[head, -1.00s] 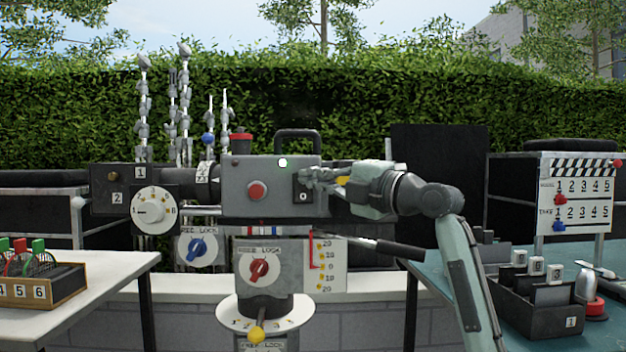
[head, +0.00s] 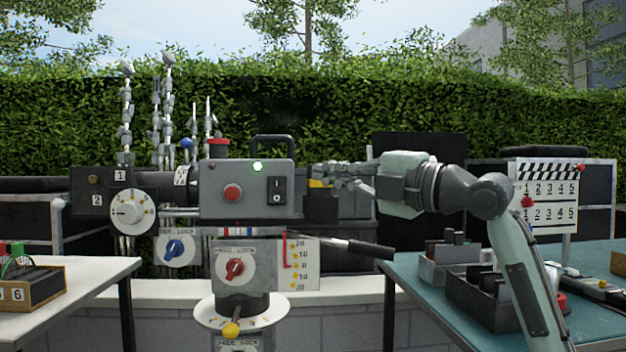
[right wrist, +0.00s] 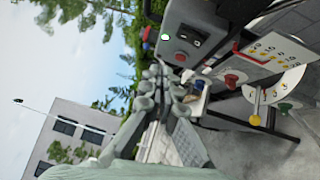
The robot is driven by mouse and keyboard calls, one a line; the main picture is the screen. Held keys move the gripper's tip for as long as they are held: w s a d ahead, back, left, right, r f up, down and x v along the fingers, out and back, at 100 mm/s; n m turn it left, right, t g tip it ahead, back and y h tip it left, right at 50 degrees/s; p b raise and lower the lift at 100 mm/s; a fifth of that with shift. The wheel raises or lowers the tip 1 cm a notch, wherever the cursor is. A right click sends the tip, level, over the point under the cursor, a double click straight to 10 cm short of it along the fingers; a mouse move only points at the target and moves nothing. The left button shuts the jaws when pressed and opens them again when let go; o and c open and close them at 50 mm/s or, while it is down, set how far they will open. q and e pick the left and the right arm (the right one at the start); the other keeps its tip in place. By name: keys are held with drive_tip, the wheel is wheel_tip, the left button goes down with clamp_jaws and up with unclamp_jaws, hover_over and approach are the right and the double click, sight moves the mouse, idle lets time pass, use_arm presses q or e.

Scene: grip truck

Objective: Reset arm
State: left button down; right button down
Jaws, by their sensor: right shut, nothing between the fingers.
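My right gripper (head: 318,172) reaches in from the right and is shut and empty. Its fingertips stand just to the right of the grey camera box (head: 255,203), apart from its face. The box carries a black rocker switch (head: 277,191), a red button (head: 233,193) and a lit green lamp (head: 257,167). In the right wrist view my gripper (right wrist: 158,75) points toward the box (right wrist: 190,38), with the lamp and red button beyond the fingers. My left gripper is not in view.
A pan handle (head: 358,246) sticks out below my right gripper. The teal table (head: 412,292) at the right holds a black box (head: 478,301) and a clapperboard (head: 548,196). A white table (head: 85,305) stands at the left. Open air lies above my right arm.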

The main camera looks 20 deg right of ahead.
drive_tip(key=shift+s, duration=0.1)
idle(0.3)
drive_tip(key=w+d+f+m+g+h, duration=0.1)
drive_tip(key=w+f+m+h, duration=0.2)
drive_tip(key=f, duration=1)
drive_tip(key=w+f+m+g+h, duration=0.1)
drive_tip(key=w+f+m+g, duration=0.15)
drive_tip(key=f+m, duration=0.65)
drive_tip(key=s+d+f+m+g+h, duration=0.1)
drive_tip(key=s+f+m+g+h, duration=0.2)
drive_tip(key=f, duration=1.9)
drive_tip(key=s+f+m+g+h, duration=0.1)
drive_tip(key=s+f+m, duration=0.1)
drive_tip(key=s+f, duration=0.45)
drive_tip(key=s+f+m+g+h, duration=0.15)
drive_tip(key=s+f, duration=0.25)
drive_tip(key=f, duration=0.6)
drive_tip(key=s+f+m+g, duration=0.2)
drive_tip(key=s+f, duration=0.5)
drive_tip(key=s, duration=0.2)
drive_tip(key=s+d+f+m+g+h, duration=0.1)
drive_tip(key=s+f+m+g, duration=0.1)
drive_tip(key=s+f, duration=0.4)
drive_tip(key=s+m, duration=0.1)
drive_tip(key=s, duration=0.3)
drive_tip(key=shift+s+f+g, duration=0.15)
drive_tip(key=shift+f+g, duration=0.15)
drive_tip(key=shift+f, duration=0.1)
drive_tip(key=shift+d, duration=0.1)
